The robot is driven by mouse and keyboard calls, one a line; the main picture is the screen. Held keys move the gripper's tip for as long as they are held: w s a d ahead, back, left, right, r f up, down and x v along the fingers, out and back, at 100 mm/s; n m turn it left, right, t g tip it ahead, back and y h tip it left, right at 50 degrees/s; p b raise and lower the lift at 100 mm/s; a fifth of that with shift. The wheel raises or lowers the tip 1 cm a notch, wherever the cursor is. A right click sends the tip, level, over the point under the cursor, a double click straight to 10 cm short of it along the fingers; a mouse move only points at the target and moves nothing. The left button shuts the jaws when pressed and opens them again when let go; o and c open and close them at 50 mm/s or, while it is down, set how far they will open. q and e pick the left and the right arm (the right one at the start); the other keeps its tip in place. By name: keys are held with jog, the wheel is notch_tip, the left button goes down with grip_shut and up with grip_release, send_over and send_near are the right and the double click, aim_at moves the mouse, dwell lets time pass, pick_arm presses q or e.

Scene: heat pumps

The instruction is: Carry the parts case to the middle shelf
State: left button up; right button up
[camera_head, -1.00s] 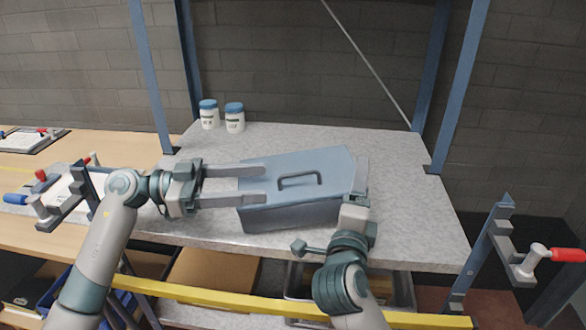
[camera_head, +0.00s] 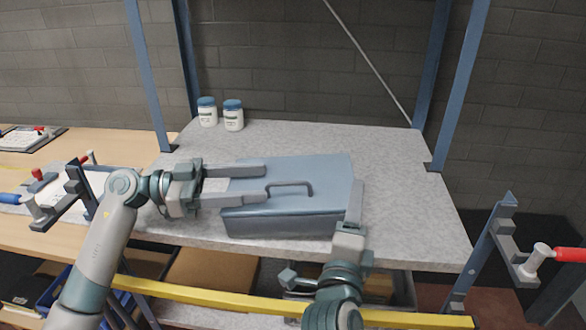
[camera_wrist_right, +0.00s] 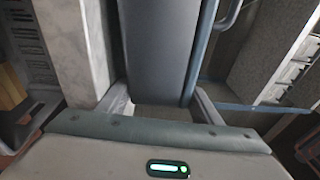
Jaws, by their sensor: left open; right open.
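The parts case (camera_head: 325,173) is a blue-grey box with a lid and a dark carry handle. It sits on a speckled grey shelf (camera_head: 400,235) near its front edge. My left gripper (camera_head: 266,182) is open, and its two fingers overlap the left part of the lid in the head view. I cannot tell if they touch it. My right gripper (camera_head: 355,196) is at the case's right front corner. In the right wrist view, the case (camera_wrist_right: 160,50) stands between the open fingers of my right gripper (camera_wrist_right: 162,97).
Two white jars with blue lids (camera_head: 233,116) stand at the back left of the shelf. Blue uprights (camera_head: 460,85) flank the shelf. A yellow bar (camera_head: 200,293) runs below its front edge. A red-handled clamp (camera_head: 540,255) is at right. The shelf's back right is clear.

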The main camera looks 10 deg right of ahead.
pick_arm(q)
jog(key=shift+r, duration=0.1)
pick_arm(e)
jog(key=shift+v, duration=1.25)
jog(key=shift+a+r, duration=0.15)
jog(key=shift+r, duration=0.05)
pick_arm(q)
jog(key=shift+a, duration=0.1)
pick_arm(e)
jog(key=shift+r, duration=0.1)
pick_arm(q)
jog(key=shift+r+p, duration=0.25)
jog(key=shift+p, duration=0.15)
pick_arm(e)
jog(key=shift+s+d, duration=0.1)
jog(key=shift+d, duration=0.1)
